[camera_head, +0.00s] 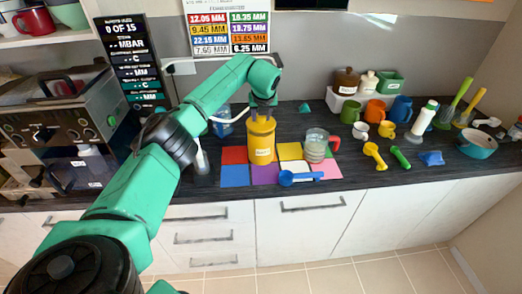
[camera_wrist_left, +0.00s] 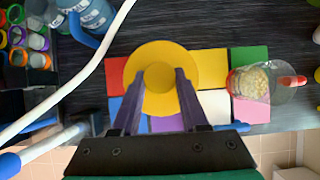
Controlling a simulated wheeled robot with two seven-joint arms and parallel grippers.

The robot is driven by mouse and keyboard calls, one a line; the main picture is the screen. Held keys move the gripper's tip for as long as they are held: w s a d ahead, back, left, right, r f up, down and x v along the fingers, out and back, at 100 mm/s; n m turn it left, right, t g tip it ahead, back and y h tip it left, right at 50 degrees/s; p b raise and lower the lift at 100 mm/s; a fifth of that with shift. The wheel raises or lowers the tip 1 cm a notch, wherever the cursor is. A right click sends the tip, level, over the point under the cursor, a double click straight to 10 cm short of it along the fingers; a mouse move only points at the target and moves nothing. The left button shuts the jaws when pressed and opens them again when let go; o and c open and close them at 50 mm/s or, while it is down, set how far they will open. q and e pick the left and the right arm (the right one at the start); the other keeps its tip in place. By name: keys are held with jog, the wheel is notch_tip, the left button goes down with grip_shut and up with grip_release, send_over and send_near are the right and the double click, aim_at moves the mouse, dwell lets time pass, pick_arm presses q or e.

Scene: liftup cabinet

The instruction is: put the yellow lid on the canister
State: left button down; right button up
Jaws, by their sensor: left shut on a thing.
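The yellow canister (camera_head: 261,148) stands upright on a mat of coloured squares on the dark counter. My left gripper (camera_head: 262,110) comes down from above over its top and is shut on the yellow lid. In the left wrist view the lid (camera_wrist_left: 160,52) is a round yellow disc with a round knob in the middle. The fingers of my left gripper (camera_wrist_left: 157,76) lie on either side of the knob. The lid hides the canister in that view. Whether the lid rests fully on the rim cannot be told. My right gripper is not in view.
A glass jug (camera_head: 317,146) with pale contents stands right of the canister. A blue scoop (camera_head: 299,178) lies in front. A blue bottle (camera_head: 222,122) and a white cable are behind left. Mugs and utensils fill the right counter. A dark machine (camera_head: 75,120) stands left.

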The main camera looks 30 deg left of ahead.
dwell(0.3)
pick_arm(q)
jog(key=shift+f, duration=0.45)
jog(key=shift+f+b, duration=0.6)
jog(key=shift+f, duration=0.05)
jog(key=shift+c, duration=1.7)
grip_release()
notch_tip(320, 180, up, 6)
jog(key=p, duration=0.4)
jog(key=shift+r, duration=0.1)
jog(key=shift+d, duration=0.1)
